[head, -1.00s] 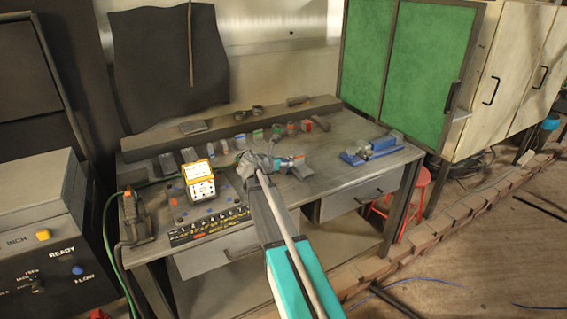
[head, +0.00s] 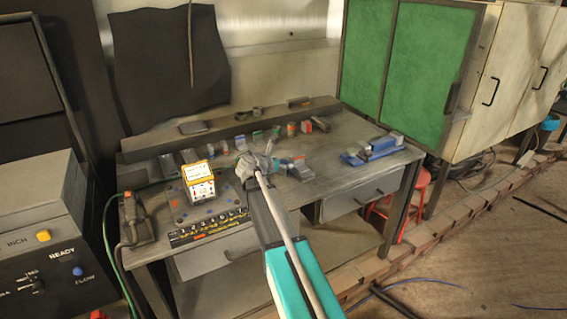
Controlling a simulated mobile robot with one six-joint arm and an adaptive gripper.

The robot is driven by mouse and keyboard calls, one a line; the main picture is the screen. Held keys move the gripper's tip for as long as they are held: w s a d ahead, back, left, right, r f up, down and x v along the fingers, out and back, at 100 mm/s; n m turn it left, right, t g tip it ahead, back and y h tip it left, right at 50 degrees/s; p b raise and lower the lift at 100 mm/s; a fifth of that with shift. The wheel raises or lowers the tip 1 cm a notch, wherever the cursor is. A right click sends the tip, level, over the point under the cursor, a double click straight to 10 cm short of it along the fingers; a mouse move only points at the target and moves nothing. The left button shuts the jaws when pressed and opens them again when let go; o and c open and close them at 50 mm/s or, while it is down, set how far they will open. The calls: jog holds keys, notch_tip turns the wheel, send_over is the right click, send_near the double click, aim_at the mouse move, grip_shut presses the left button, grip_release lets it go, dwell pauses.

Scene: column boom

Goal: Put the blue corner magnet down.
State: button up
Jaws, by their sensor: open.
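My gripper (head: 298,168) is over the middle of the workbench (head: 340,172), at the end of my arm with its teal band. It is open; its fingers are small and blurred. I cannot pick out the blue corner magnet for certain. A small blue piece (head: 224,147) stands in the row of coloured blocks behind my gripper, but its shape is too small to tell. Whether anything lies between or under the fingers is hidden by the wrist and the blur.
A blue vise-like tool (head: 371,150) lies on the bench's right end. A yellow-and-white box (head: 198,180) stands left of my arm, behind a black numbered strip (head: 209,227). A raised ledge (head: 232,125) runs along the back. Bare bench top lies between gripper and blue tool.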

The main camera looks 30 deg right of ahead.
jog(key=p+v, duration=0.4)
jog(key=v, duration=0.7)
jog(key=shift+s+a, duration=0.15)
jog(key=shift+a, duration=0.05)
jog(key=shift+a, duration=0.15)
jog(key=shift+s+a+f+b, duration=0.3)
jog(key=shift+a, duration=0.3)
jog(key=shift+s+a+f+b, duration=0.25)
jog(key=shift+a+f, duration=0.05)
jog(key=shift+a, duration=0.3)
jog(key=shift+b+x, duration=1.65)
jog(key=shift+x, duration=2.65)
jog(key=shift+b+x, duration=1.05)
jog(key=shift+x, duration=1.55)
